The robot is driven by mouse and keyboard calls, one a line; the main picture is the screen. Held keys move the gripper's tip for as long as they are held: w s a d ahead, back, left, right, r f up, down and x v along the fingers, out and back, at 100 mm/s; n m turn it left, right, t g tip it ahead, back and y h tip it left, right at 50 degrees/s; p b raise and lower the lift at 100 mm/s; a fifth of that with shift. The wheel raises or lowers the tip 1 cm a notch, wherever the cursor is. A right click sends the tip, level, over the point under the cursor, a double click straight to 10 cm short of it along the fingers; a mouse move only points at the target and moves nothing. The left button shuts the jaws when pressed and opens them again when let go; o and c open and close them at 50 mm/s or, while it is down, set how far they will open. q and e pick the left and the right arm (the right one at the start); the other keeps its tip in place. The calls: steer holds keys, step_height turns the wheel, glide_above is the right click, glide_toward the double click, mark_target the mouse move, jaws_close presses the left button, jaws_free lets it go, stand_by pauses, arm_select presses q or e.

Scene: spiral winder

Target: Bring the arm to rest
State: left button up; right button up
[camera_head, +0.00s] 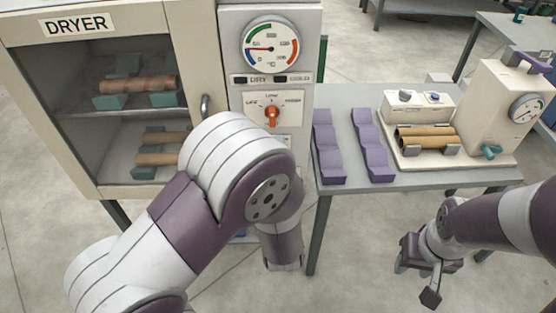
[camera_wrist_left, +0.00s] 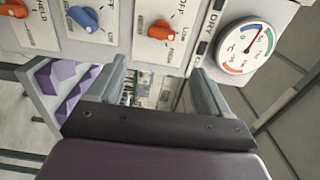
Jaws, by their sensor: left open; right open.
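My left arm reaches in from the left in the head view and crosses in front of the dryer (camera_head: 185,45) and its control panel. Its gripper is not clearly seen there. In the left wrist view my left gripper (camera_wrist_left: 157,80) has its two fingers apart with nothing between them, facing the panel with the knobs and dial. My right gripper (camera_head: 418,277) hangs low at the right in the head view, in front of the table, open and empty. The right arm comes in from the right edge.
The grey table (camera_head: 345,100) holds purple cradles (camera_head: 328,150) and a cream winder (camera_head: 500,105) with a brown roll (camera_head: 425,138). The dryer has rolls on its shelves behind the door. An orange knob (camera_head: 271,115) and a dial (camera_head: 270,46) sit on the panel. Floor is open in front of the table.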

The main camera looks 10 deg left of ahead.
stand_by(0.3)
arm_select(q)
steer(key=s+d+f+n+g+h, duration=0.3)
steer(key=f+n+g, duration=0.1)
steer(key=f+g, duration=0.15)
steer(key=s+d+f+n+g+h, duration=0.3)
steer(key=f+g, duration=0.1)
steer(key=f, duration=0.3)
steer(key=s+a+r+n+g, duration=0.2)
steer(key=s+a+n+g, duration=0.35)
steer(key=s, duration=0.25)
steer(key=a+r+n+g+y, duration=0.1)
steer(key=a+r+n, duration=0.1)
steer(key=a+r, duration=0.2)
steer(key=shift+s+a, duration=0.2)
steer(key=shift+a, duration=1.2)
